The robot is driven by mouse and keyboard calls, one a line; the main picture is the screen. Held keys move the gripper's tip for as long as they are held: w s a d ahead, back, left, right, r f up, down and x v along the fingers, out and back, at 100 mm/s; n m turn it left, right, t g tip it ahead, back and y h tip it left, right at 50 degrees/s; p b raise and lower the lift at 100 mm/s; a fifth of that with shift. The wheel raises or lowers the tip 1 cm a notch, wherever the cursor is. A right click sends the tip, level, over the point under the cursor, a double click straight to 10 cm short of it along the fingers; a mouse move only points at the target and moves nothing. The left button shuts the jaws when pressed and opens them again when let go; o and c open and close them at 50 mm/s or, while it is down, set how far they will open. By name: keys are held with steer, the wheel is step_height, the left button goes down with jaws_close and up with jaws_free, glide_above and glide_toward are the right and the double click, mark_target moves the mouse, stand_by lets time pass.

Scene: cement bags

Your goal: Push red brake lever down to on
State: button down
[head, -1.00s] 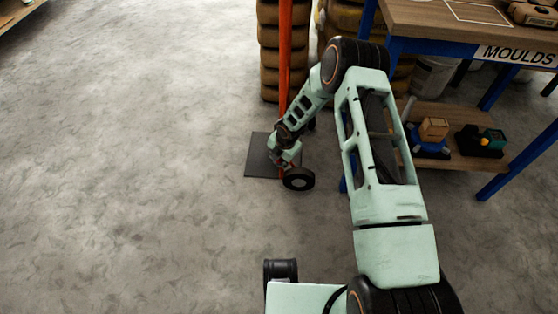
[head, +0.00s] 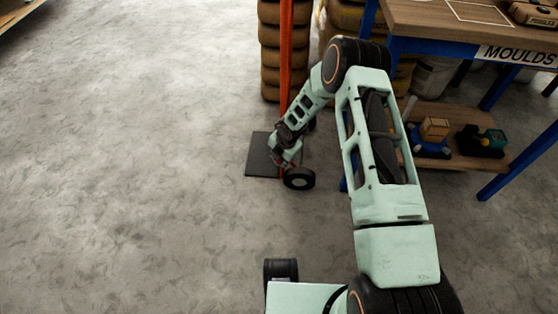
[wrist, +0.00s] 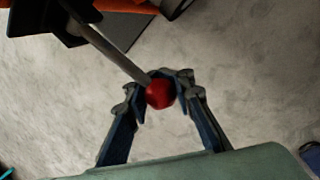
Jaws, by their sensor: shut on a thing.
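The red ball knob (wrist: 159,93) of the brake lever shows in the wrist view at the end of a grey rod (wrist: 112,52). The rod runs up and left to a dark bracket (wrist: 55,20). My gripper (wrist: 164,88) is shut on the knob, one blue finger on each side of it. In the head view my arm reaches down to the foot of an orange post (head: 285,60).
The post stands on a dark floor plate (head: 262,158). Stacks of brown bags (head: 272,75) are behind it. A bench with a MOULDS label (head: 520,55) and blue legs stands right of my arm, with small items on its lower shelf (head: 450,165). The floor at left is clear.

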steer(key=shift+s+d+f, duration=0.2)
steer(key=shift+s+d, duration=0.05)
steer(key=shift+d, duration=0.25)
steer(key=c, duration=1.8)
jaws_free()
steer(key=shift+o, duration=0.7)
steer(key=shift+w+r, duration=0.1)
steer(key=shift+a, duration=0.2)
steer(key=shift+r, duration=0.1)
steer(key=v, duration=1.2)
steer(key=shift+w, duration=0.1)
